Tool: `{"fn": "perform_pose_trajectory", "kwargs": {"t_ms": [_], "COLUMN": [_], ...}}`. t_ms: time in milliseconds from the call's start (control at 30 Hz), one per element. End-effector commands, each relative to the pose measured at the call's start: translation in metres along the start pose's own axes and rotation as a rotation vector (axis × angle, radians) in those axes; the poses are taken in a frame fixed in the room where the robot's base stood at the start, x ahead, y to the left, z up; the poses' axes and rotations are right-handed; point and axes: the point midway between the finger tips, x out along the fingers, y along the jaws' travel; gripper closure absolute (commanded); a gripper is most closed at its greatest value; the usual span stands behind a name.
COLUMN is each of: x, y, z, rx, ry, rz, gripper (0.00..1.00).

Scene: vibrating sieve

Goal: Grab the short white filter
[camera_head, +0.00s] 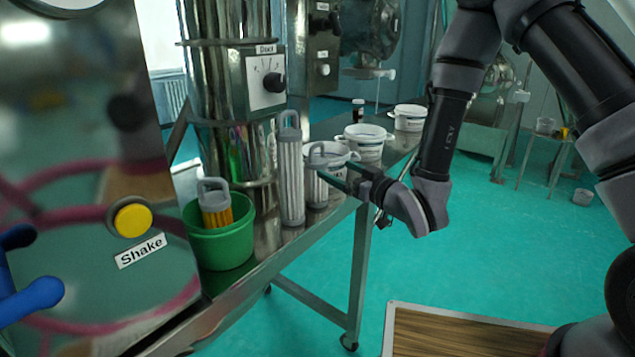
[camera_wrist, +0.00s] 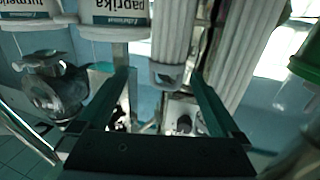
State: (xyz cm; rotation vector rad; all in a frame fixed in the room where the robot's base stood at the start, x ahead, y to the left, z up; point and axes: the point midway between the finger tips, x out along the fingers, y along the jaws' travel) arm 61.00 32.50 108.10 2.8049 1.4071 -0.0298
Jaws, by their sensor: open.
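The short white filter (camera_head: 317,189) stands upright on the metal table in the head view, a ribbed white cylinder with a grey handle cap. In the wrist view, which looks upside down, the filter (camera_wrist: 174,38) hangs from the top edge with its cap between my fingertips. My gripper (camera_head: 322,170) is open, with its fingers reaching from the right to the filter's upper part. In the wrist view my gripper (camera_wrist: 161,76) has a finger on each side of the cap; contact cannot be told. The filter's lower end is outside the wrist view.
A taller white filter (camera_head: 291,180) stands close left; it also shows in the wrist view (camera_wrist: 246,55). A green bucket (camera_head: 222,248) holds an orange filter (camera_head: 215,212). White labelled buckets (camera_head: 366,150) stand behind and right. The sieve machine column (camera_head: 228,110) rises behind.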

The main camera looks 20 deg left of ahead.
Motion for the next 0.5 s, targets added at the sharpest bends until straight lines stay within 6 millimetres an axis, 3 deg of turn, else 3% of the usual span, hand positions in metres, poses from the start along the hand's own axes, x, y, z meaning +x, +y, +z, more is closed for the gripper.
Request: {"fn": "perform_pose_trajectory", "kwargs": {"t_ms": [167,333,500], "x": [0.013,0.041,0.055], "y": [-0.013,-0.013,-0.012], "z": [0.005,0.003,0.004], "rx": [-0.005,-0.007,-0.006], "ry": [0.021,0.022,0.019], "rz": [-0.027,-0.027,-0.024], "gripper": [0.0,0.0,0.0]}}
